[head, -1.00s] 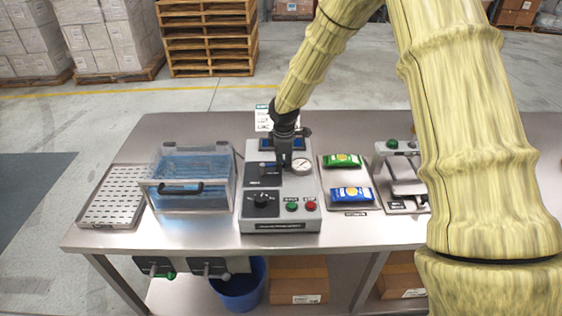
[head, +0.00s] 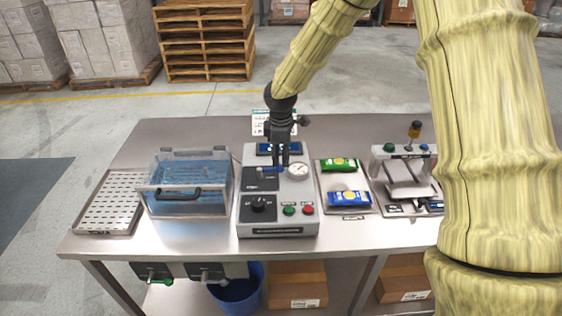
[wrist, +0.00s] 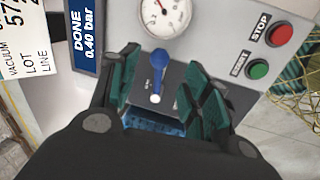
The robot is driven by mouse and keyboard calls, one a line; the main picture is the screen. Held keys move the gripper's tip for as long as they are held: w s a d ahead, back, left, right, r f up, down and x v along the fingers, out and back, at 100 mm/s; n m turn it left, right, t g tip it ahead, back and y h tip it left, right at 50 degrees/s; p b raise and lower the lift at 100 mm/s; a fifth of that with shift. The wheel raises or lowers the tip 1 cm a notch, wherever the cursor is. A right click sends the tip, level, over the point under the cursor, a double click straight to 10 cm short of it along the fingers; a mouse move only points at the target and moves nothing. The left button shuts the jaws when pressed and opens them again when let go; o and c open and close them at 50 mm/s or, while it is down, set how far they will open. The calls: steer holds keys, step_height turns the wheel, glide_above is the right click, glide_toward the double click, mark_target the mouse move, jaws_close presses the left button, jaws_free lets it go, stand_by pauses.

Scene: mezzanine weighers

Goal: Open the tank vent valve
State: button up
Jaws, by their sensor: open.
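A blue lever valve (head: 270,169) sits on the dark upper panel of the grey control unit (head: 247,222). In the wrist view the blue lever (wrist: 158,66) stands between my two teal-padded fingers, with a gap on both sides. Its small label is too small to read. My gripper (head: 278,160) is open over the panel and points down at the lever; it also shows in the wrist view (wrist: 166,100). A clear tank (head: 188,205) with blue liquid and a black handle stands left of the unit.
A pressure gauge (wrist: 163,14) is close beside the lever. The display (wrist: 88,32) reads DONE 0.40 bar. Green START (wrist: 258,69) and red STOP (wrist: 280,34) buttons and a black knob (head: 258,206) are on the unit. Pouches (head: 348,198) lie on a tray to the right.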

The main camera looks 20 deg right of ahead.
steer(key=r, duration=0.3)
steer(key=s+r, duration=0.1)
steer(key=r, duration=0.1)
steer(key=shift+a+r, duration=0.15)
steer(key=shift+r, duration=0.15)
